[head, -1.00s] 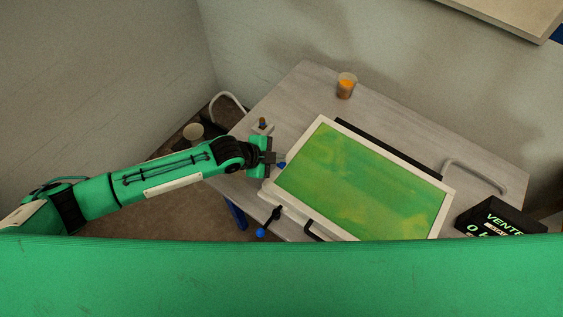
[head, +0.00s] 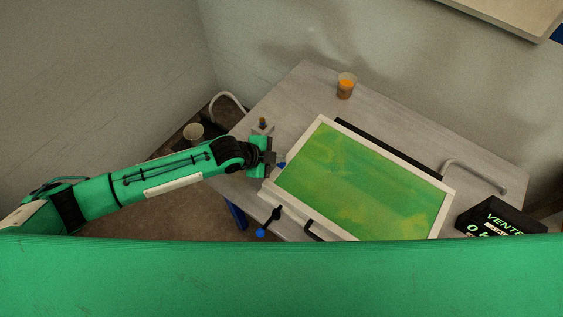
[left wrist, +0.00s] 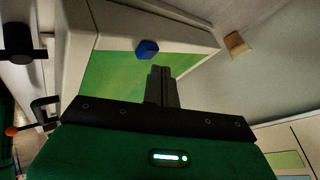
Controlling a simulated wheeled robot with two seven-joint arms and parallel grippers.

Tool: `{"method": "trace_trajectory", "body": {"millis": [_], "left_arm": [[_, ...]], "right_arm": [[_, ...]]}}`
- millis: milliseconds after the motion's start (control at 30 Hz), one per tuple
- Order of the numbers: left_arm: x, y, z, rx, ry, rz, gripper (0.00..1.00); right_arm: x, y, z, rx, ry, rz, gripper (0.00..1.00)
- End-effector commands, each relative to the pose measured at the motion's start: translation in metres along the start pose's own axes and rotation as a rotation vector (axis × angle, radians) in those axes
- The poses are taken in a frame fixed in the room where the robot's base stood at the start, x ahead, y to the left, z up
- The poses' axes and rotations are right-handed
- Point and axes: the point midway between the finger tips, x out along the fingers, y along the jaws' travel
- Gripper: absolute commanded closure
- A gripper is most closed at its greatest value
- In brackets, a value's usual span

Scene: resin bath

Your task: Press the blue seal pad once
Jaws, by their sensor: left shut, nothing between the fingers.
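The blue seal pad (head: 281,165) is a small blue knob at the left end of the white-framed bath (head: 268,190) with a green top. It shows larger in the left wrist view (left wrist: 147,49), on the pale end wall of the bath. My left gripper (head: 272,158) is shut and empty, just left of the pad in the head view. In the left wrist view its closed fingertips (left wrist: 161,70) are close to the pad, below and right of it. I cannot tell whether they touch it. My right gripper is not in view.
A cup with orange contents (head: 346,86) stands at the table's back. A black display box (head: 497,219) is at the right. A small post (head: 262,125) stands behind my gripper. Bare table (head: 300,90) lies behind the bath.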

Motion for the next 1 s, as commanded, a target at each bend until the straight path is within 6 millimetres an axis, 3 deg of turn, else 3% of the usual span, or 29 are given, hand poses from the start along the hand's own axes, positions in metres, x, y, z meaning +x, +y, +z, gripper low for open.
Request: {"method": "trace_trajectory", "body": {"millis": [1000], "left_arm": [[0.0090, 0.0069, 0.0063, 0.000, 0.000, 0.001, 1.00]], "right_arm": [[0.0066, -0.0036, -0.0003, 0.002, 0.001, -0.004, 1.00]]}}
